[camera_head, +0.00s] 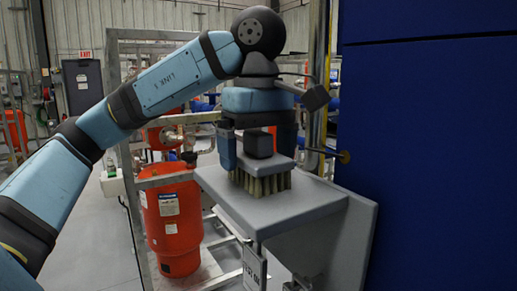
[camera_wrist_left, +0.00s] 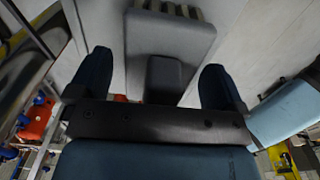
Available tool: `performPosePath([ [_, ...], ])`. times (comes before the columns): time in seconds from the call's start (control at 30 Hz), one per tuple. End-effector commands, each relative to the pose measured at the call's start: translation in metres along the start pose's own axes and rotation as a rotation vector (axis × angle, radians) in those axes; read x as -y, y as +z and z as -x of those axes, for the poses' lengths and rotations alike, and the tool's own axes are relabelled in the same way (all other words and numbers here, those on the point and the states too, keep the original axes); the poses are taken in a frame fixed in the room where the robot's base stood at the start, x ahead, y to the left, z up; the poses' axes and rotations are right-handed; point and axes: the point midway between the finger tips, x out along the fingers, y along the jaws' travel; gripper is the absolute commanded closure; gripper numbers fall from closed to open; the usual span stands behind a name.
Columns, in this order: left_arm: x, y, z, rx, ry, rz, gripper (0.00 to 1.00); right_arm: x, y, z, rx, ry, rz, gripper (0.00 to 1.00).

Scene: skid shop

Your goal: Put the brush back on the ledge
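The brush (camera_head: 264,165) has a grey block, pale bristles underneath and a dark block-shaped handle on top. It appears to stand upright, bristles down, on the grey ledge (camera_head: 290,208). My left gripper (camera_head: 257,150) is above the brush, its fingers on either side of the handle. In the left wrist view, the brush (camera_wrist_left: 168,38) lies between and beyond the fingertips of the left gripper (camera_wrist_left: 155,75), with clear gaps on both sides of the handle. The left gripper is open and holds nothing. My right gripper is not in view.
A large blue panel (camera_head: 430,150) stands close to the right of the ledge. A metal frame with a red tank (camera_head: 173,225) is to the left. A small tag (camera_head: 254,268) hangs at the ledge's front. The ledge is bare in front of the brush.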

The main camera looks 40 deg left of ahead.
Motion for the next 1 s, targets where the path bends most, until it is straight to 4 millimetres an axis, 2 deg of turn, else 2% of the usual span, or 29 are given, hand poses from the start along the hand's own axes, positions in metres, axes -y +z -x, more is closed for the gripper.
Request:
performPosePath([
  [0.27,0.000,0.000,0.007,0.000,0.001,0.000,0.04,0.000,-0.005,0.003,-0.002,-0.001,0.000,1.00],
  [0.37,0.000,0.000,0.022,-0.001,0.003,0.000,0.04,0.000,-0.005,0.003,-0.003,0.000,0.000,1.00],
  [0.7,0.000,0.000,0.088,-0.001,0.004,0.002,0.04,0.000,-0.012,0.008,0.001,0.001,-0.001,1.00],
  [0.9,0.000,0.000,0.114,-0.002,0.002,0.001,0.04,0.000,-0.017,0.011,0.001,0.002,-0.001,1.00],
  [1.0,0.000,0.000,0.120,-0.001,0.001,0.000,0.04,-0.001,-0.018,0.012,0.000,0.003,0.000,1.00],
])
